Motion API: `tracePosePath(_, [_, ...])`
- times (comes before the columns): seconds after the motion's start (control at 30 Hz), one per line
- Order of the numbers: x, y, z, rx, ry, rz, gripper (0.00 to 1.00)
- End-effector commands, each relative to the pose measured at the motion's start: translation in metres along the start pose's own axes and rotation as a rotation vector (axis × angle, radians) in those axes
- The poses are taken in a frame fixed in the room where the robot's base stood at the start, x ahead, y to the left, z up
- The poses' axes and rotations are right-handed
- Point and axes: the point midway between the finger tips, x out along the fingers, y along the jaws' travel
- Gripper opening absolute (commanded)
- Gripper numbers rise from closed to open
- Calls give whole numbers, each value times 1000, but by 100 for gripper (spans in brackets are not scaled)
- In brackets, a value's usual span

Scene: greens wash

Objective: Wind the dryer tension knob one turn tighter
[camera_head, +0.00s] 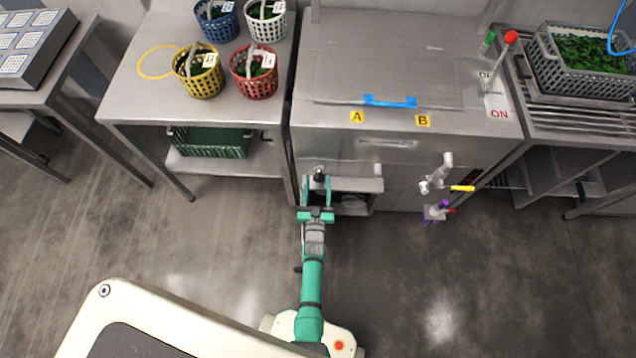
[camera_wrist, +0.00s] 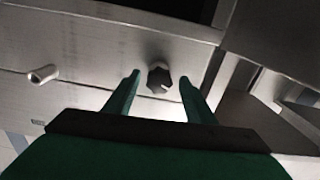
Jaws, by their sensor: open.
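The dryer tension knob is a small dark lobed knob (camera_wrist: 160,79) on a metal front panel in the wrist view. In the head view the dark knob (camera_head: 319,174) shows at the front of the steel unit, just beyond my gripper. My gripper (camera_head: 316,186) reaches it from the front, with green fingers apart. In the wrist view the fingertips of my gripper (camera_wrist: 160,76) stand on either side of the knob, with gaps visible on both sides. I cannot tell how far the tips reach along the knob's depth.
An open drawer-like opening (camera_head: 358,185) is right of my gripper. A table (camera_head: 135,95) with several baskets stands left. The floor in front is clear.

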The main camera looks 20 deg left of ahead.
Motion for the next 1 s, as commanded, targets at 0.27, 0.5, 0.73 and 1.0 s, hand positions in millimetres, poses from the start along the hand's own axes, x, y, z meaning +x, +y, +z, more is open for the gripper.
tracePosePath(0.27, [0, 1, 0, 0, 0, 1, 21])
tracePosePath(0.5, [0, 0, 0, 20, 0, 0, 9])
tracePosePath(0.73, [0, -1, 0, 207, 0, -2, 9])
tracePosePath(1.0, [0, 0, 0, 384, 0, 0, 9])
